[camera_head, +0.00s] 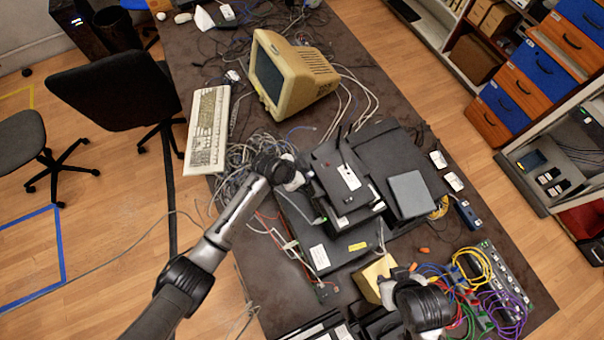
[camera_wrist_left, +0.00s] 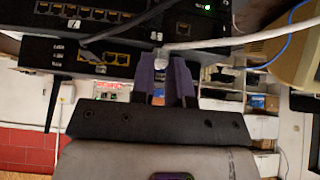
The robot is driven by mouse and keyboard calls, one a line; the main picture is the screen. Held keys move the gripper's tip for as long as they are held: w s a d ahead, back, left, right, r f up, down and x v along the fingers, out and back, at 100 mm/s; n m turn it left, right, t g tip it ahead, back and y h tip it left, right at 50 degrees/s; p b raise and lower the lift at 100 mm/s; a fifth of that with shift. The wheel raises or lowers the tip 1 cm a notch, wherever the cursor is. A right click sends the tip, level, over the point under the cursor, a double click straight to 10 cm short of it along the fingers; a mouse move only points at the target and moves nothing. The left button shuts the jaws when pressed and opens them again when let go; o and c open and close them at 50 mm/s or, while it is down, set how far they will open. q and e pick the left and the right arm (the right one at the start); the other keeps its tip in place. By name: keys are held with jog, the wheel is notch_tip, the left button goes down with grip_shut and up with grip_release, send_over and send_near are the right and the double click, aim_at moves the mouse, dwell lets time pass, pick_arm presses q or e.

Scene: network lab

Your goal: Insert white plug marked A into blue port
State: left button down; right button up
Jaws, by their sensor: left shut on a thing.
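In the left wrist view the purple fingers of my left gripper (camera_wrist_left: 165,72) are closed on a small white plug (camera_wrist_left: 157,62) at their tips. A white cable (camera_wrist_left: 235,40) runs from there to the right. No letter on the plug can be read. The fingertips are just in front of a black device (camera_wrist_left: 95,55) with a few yellow-rimmed ports (camera_wrist_left: 117,59). I cannot make out a blue port. In the head view my left gripper is at the stacked devices (camera_head: 345,180), its fingertips largely hidden. My right gripper (camera_head: 388,290) is low at the right by a yellow box (camera_head: 372,278); its fingers are unclear.
A beige monitor (camera_head: 290,75), a keyboard (camera_head: 207,130) and tangled grey cables (camera_head: 240,160) lie left of and behind the devices. A board with coloured cables (camera_head: 490,275) is at the front right. Dark cables cross the device fronts in the wrist view.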

pick_arm(q)
jog(key=shift+w+d, duration=0.15)
jog(key=shift+d, duration=0.15)
dwell(0.7)
jog(key=c, duration=1)
grip_release()
jog(key=shift+c, duration=0.2)
jog(key=b+v, duration=0.2)
jog(key=v, duration=1.2)
jog(key=shift+f, duration=0.1)
